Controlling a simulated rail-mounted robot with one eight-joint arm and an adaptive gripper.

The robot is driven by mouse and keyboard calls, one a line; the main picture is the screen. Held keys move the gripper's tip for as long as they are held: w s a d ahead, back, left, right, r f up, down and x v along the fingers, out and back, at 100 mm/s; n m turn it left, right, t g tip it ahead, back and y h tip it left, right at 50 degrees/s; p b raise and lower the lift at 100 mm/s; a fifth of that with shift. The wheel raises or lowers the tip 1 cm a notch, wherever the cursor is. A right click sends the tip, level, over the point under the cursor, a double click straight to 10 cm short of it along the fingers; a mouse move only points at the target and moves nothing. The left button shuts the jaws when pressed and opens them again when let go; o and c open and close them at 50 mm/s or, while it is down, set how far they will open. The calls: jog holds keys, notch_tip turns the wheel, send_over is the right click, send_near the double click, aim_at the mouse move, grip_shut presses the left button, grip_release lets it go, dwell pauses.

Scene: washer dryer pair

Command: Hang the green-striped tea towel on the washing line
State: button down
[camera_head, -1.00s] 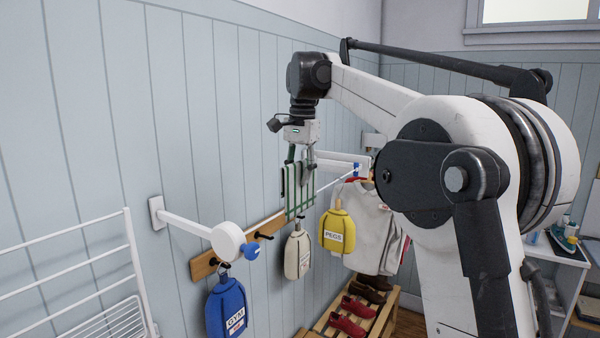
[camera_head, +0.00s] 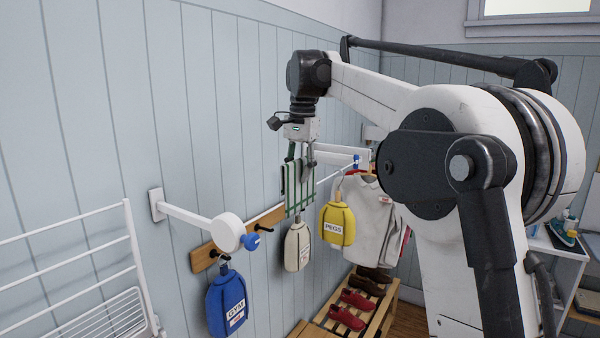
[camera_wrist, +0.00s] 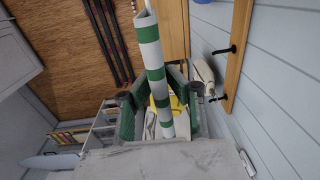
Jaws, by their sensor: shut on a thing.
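The green-striped tea towel (camera_head: 295,192) is white with green stripes and hangs down from my gripper (camera_head: 300,158). My gripper is shut on its upper part, as the wrist view shows with the towel (camera_wrist: 150,45) between the fingers (camera_wrist: 160,98). The thin white washing line (camera_head: 335,174) shows to the right of the towel, running up to a blue fitting at the far white wall arm (camera_head: 340,152). A round white end piece (camera_head: 228,232) with a blue knob sits on the near wall arm. Whether the towel touches the line, I cannot tell.
A wooden peg rail (camera_head: 205,258) holds a blue GYM bag (camera_head: 226,305) and a cream bag (camera_head: 298,247). A yellow PEGS bag (camera_head: 337,223) and a pale garment (camera_head: 368,215) hang beyond. A white drying rack (camera_head: 75,275) stands at left. Shoes lie on a slatted rack below.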

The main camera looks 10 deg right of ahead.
aim_at(301, 193)
jog(key=shift+f, duration=0.1)
jog(key=shift+f+b, duration=2.25)
jog(key=shift+f, duration=1.9)
jog(key=c, duration=1.6)
grip_release()
jog(key=shift+c, duration=0.2)
jog(key=shift+r, duration=0.1)
